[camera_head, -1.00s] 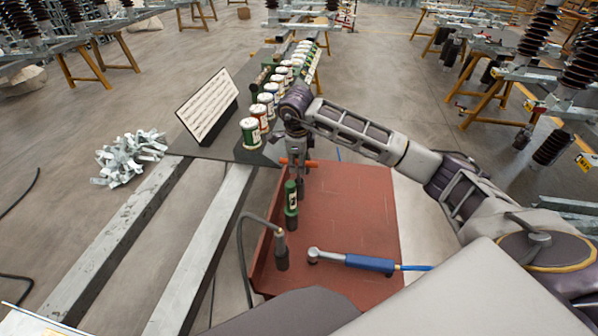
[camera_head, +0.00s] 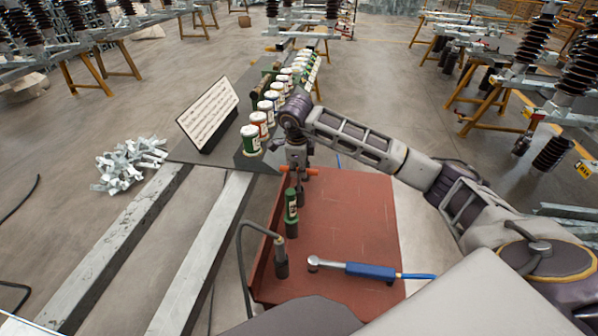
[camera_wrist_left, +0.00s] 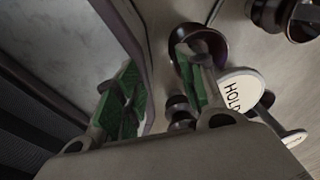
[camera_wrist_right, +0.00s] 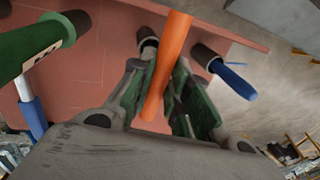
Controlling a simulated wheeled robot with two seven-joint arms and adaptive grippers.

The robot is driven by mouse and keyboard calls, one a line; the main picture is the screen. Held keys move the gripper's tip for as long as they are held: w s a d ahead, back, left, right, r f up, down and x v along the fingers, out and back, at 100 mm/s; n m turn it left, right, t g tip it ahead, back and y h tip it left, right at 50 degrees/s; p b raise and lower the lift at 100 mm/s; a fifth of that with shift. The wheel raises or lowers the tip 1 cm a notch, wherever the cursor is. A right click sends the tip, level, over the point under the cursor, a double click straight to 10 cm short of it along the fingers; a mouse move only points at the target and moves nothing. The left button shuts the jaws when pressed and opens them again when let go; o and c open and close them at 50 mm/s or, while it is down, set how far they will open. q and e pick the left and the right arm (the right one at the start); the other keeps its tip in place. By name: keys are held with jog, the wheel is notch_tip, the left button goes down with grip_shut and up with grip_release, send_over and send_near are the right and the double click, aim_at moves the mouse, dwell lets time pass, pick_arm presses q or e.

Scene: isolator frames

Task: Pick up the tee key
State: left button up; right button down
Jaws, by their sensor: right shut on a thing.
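The tee key has an orange crossbar handle (camera_head: 312,172) at the far end of the red tray in the head view. My right gripper (camera_head: 298,168) points down at this handle and is shut on it. In the right wrist view the orange handle (camera_wrist_right: 168,65) runs between the green-padded fingers of the right gripper (camera_wrist_right: 162,90). The key's lower shaft is mostly hidden there. My left gripper (camera_wrist_left: 160,85) shows only in the left wrist view. Its green-padded fingers are apart with nothing held between them.
The red tray (camera_head: 350,225) also holds a green cylinder (camera_head: 291,207), a dark socket tool with a cable (camera_head: 281,262) and a blue-handled wrench (camera_head: 368,270). A row of white-lidded cans (camera_head: 250,132) and a sign (camera_head: 208,115) stand just beyond it. Metal rails (camera_head: 205,245) lie left.

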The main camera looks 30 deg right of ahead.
pick_arm(q)
jog(key=shift+w+a+r, duration=0.1)
pick_arm(e)
jog(key=shift+r, duration=0.1)
jog(key=shift+r+p, duration=0.2)
jog(key=shift+p, duration=0.15)
jog(key=shift+r, duration=0.4)
notch_tip(320, 180, up, 8)
jog(key=shift+f+b, duration=0.25)
jog(key=shift+b, duration=0.25)
pick_arm(q)
jog(key=shift+w+a+f, duration=0.2)
jog(key=shift+w+a, duration=0.1)
jog(key=shift+a, duration=0.15)
pick_arm(e)
jog(key=shift+r, duration=0.8)
jog(key=shift+s, duration=0.1)
